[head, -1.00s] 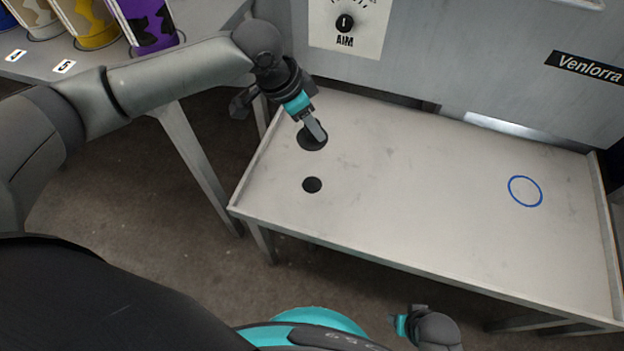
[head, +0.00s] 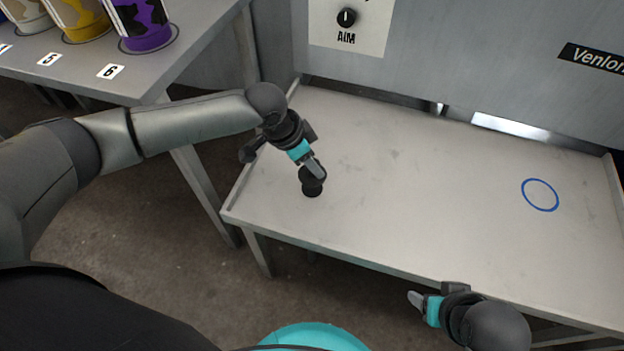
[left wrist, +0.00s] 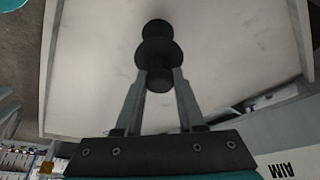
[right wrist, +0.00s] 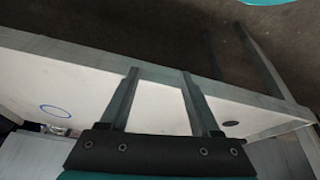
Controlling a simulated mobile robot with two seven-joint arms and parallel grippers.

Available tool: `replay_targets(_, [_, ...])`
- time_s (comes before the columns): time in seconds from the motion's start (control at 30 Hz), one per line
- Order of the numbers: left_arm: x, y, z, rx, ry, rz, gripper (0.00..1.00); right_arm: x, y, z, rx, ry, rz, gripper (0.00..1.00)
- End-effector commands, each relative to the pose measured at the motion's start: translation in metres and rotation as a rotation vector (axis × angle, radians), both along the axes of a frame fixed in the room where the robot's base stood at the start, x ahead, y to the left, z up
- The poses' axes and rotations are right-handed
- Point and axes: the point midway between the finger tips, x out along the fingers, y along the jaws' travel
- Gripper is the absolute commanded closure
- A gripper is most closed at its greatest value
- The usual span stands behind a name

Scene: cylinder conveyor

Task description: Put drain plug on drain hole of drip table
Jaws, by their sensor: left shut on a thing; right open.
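The drain plug is a black disc with a knob. In the head view the plug (head: 313,183) hangs from my left gripper (head: 317,172) over the left part of the drip table (head: 400,190). In the left wrist view my left fingers (left wrist: 158,88) are shut on the knob, with the plug's disc (left wrist: 155,53) beyond them. The drain hole (head: 311,192) shows as a dark round just below the plug, partly hidden by it. I cannot tell the gap between them. My right gripper (head: 422,302) is open and empty by the table's front edge.
A blue ring (head: 540,195) is marked on the table's right part. A grey panel with an AIM dial (head: 346,17) stands behind the table. A side bench (head: 150,75) with coloured cups is at upper left. The table's middle is clear.

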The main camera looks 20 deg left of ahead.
Motion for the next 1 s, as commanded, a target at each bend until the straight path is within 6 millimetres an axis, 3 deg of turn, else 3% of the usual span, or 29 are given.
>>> replay_targets(0.4, [0.000,0.000,-0.025,0.001,-0.001,-0.001,1.00,-0.002,0.000,0.026,0.005,-0.041,-0.001,0.36])
replay_targets(0.7, [0.000,0.000,-0.049,-0.001,-0.002,-0.001,1.00,0.021,0.023,0.022,0.074,-0.212,0.038,0.36])
replay_targets(1.0, [0.000,0.000,-0.051,-0.001,-0.002,-0.001,1.00,0.025,0.027,0.025,0.089,-0.247,0.044,0.36])
